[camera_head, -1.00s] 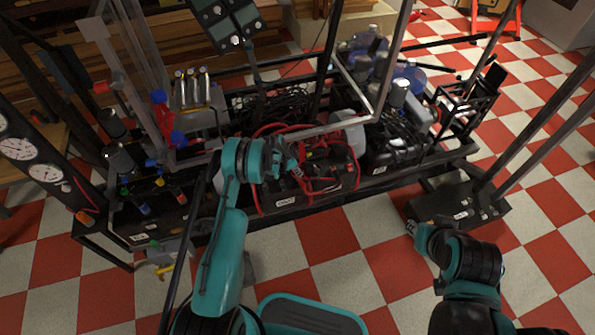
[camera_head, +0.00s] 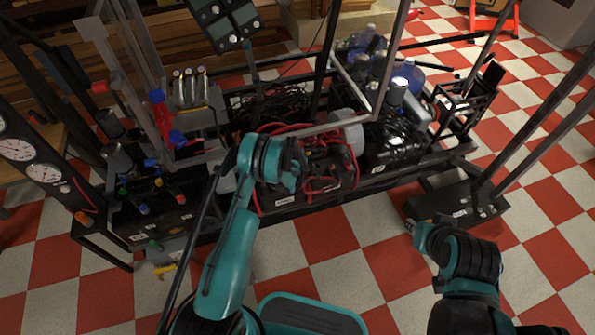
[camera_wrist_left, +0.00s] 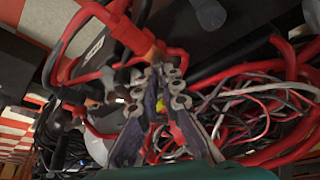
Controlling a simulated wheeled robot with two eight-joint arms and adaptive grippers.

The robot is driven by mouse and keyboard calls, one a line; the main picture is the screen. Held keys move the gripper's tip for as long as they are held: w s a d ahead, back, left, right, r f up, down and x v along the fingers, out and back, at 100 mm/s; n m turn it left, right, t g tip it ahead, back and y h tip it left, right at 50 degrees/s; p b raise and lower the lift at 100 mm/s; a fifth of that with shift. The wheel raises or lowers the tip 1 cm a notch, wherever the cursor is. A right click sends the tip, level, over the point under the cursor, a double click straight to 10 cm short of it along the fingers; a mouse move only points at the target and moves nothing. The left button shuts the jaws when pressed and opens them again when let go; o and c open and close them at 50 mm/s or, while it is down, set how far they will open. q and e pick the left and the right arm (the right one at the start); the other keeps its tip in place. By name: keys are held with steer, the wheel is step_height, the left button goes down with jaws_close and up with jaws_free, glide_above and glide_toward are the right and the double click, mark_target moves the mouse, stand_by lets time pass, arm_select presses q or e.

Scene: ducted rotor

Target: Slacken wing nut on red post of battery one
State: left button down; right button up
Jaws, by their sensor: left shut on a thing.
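The black battery (camera_head: 283,201) with a white label on its front face sits in the frame, with red cables over its top. My left gripper (camera_head: 300,166) is over this battery in the head view. In the left wrist view my left gripper (camera_wrist_left: 162,72) has its fingertips together beside an orange-red terminal piece (camera_wrist_left: 135,38) with red cables. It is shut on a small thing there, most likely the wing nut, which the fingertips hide. My right gripper (camera_head: 414,227) is small in the head view, low over the floor and away from the batteries; its jaws are not clear.
Loose red, black and white cables (camera_wrist_left: 250,105) crowd the space beside my left gripper. Metal frame posts rise around. The checkered floor (camera_head: 345,240) in front is clear.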

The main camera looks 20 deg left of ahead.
arm_select(q)
steer(key=n, duration=0.1)
steer(key=n+y, duration=0.1)
steer(key=n, duration=0.2)
steer(key=shift+d+n+g+y, duration=0.25)
steer(key=shift+n+g+y, duration=0.05)
steer(key=shift+y, duration=0.1)
steer(key=shift+w+d+f+n+g+y, duration=0.1)
steer(key=shift+n+g+y, duration=0.4)
steer(key=shift+n, duration=1.4)
steer(key=c, duration=1.7)
jaws_free()
steer(key=v, duration=1.2)
steer(key=shift+w, duration=0.1)
